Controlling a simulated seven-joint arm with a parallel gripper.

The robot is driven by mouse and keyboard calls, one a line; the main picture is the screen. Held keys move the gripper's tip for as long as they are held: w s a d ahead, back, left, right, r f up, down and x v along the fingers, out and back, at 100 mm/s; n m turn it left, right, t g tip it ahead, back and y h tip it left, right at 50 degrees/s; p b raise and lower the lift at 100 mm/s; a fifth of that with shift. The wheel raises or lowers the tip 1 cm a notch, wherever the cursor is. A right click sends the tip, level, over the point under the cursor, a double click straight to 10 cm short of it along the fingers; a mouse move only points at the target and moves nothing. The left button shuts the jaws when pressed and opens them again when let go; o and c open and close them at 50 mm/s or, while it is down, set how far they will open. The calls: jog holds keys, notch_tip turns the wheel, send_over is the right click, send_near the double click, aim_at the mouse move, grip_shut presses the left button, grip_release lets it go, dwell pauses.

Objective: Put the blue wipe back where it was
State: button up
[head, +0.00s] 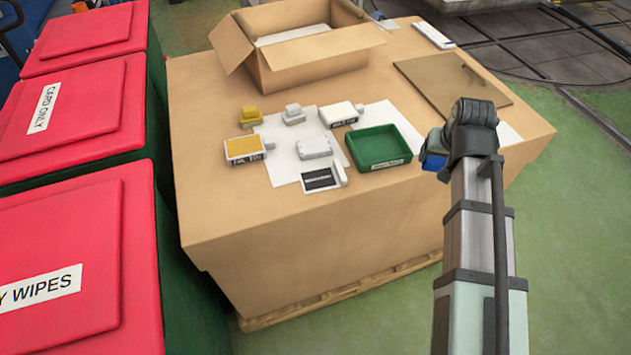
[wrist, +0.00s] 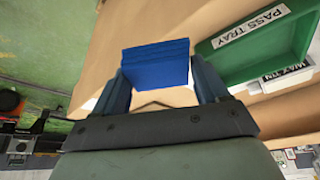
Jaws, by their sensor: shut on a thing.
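The blue wipe (wrist: 156,65) is a folded blue stack held between the two fingers of my gripper (wrist: 158,78) in the wrist view. In the head view a part of the blue wipe (head: 433,162) shows beside my wrist, to the right of the green tray (head: 375,148). My gripper is shut on it; in the head view my arm mostly hides the fingers. I cannot tell whether the wipe touches the tabletop. The green tray, labelled PASS TRAY, also shows at the upper right of the wrist view (wrist: 250,62).
The cardboard-topped table (head: 300,222) carries an open carton (head: 310,73), a flat brown board (head: 450,85), white sheets and several small white and yellow blocks. Red-lidded bins (head: 75,110) stand at the left. Bare tabletop lies along the front edge.

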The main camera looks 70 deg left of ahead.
jog(key=s+a+r+n, duration=0.1)
jog(key=s+a, duration=0.2)
jog(key=s, duration=0.4)
jog(key=s+a+r+n+g, duration=0.1)
jog(key=s+a, duration=0.2)
jog(key=s, duration=0.4)
jog(key=s+a+r+n, duration=0.1)
jog(key=s+a+n, duration=0.15)
jog(key=s, duration=0.35)
jog(key=r+n+g, duration=0.2)
send_over(267, 184)
jog(key=d, duration=0.2)
jog(key=shift+y, duration=0.4)
jog(key=shift+a+f, duration=0.15)
jog(key=shift+f, duration=2.3)
jog(key=shift+a+f, duration=0.1)
jog(key=shift+f, duration=2.35)
jog(key=shift+f, duration=0.15)
jog(key=o, duration=0.9)
jog(key=shift+o, duration=0.2)
jog(key=v, duration=1.2)
jog(key=shift+s, duration=0.2)
